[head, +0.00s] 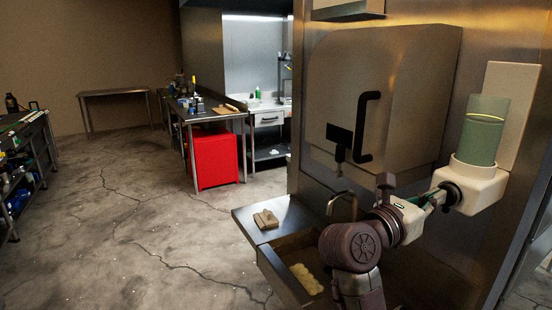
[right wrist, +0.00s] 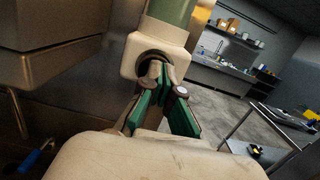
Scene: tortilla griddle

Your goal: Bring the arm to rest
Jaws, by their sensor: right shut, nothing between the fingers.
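My right arm comes in at the lower right of the head view. Its gripper (head: 444,194) has green fingers that point at a white dispenser (head: 478,189) with a green translucent cylinder (head: 484,130) on top. In the right wrist view the fingers (right wrist: 160,80) come together with nothing between them, in front of the dark round opening of the white dispenser (right wrist: 176,50). I cannot tell whether the tips touch it or reach inside. My left gripper is not in view.
A steel box with a black handle (head: 366,128) is on the wall behind my arm. Below it, a steel ledge (head: 246,222) holds a tan block (head: 266,219), beside a bin with pale lumps (head: 307,279). A red cabinet (head: 213,157) stands farther back.

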